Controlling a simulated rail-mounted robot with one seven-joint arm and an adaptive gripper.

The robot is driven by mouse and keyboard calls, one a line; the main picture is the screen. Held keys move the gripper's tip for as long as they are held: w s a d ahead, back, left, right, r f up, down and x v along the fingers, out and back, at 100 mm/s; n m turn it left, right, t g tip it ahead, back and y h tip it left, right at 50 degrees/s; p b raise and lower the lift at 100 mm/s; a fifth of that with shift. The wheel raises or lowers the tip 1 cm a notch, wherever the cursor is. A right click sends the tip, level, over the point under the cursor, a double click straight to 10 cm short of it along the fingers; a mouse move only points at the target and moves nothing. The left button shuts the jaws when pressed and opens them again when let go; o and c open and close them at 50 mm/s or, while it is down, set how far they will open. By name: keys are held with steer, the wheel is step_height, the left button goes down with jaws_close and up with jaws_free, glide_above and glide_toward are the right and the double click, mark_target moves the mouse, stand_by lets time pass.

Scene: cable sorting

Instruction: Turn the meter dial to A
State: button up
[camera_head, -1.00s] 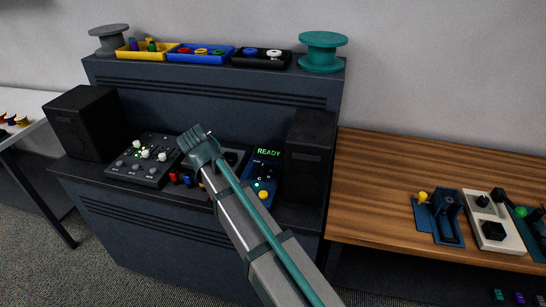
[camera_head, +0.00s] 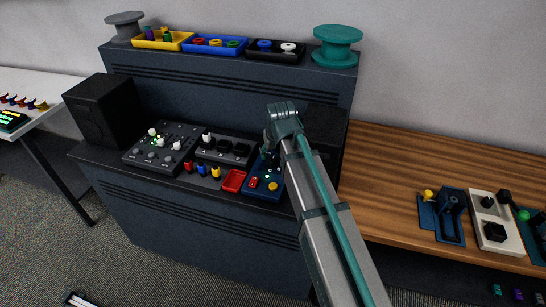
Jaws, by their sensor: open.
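The blue meter (camera_head: 263,190) lies on the dark console, beside a red tray. My gripper (camera_head: 268,150) hangs over the meter's upper part and is open. Its fingertips are small and dark against the console, so I cannot tell whether they touch the meter.
A mixer (camera_head: 160,147) and a black panel with a white knob (camera_head: 207,139) stand left of the meter. Red, blue and yellow plugs and the red tray (camera_head: 234,181) lie in front. A speaker (camera_head: 325,137) stands close behind my arm. The wooden table (camera_head: 385,175) is partly clear.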

mark_target(272, 159)
steer(key=shift+p+x, duration=0.4)
steer(key=shift+x, duration=2.15)
steer(key=c, duration=1.2)
steer(key=shift+o, duration=0.2)
steer(key=shift+m, duration=0.3)
steer(key=m+h, duration=0.1)
steer(key=m, duration=0.1)
steer(key=m+h, duration=0.1)
steer(key=m, duration=0.2)
steer(key=shift+w+a+b, duration=0.15)
steer(key=shift+a+b, duration=0.05)
steer(key=shift+b, duration=0.2)
steer(key=m+h, duration=0.1)
steer(key=m, duration=0.2)
steer(key=m+g+h+b, duration=0.1)
steer(key=m, duration=0.2)
steer(key=shift+h, duration=0.3)
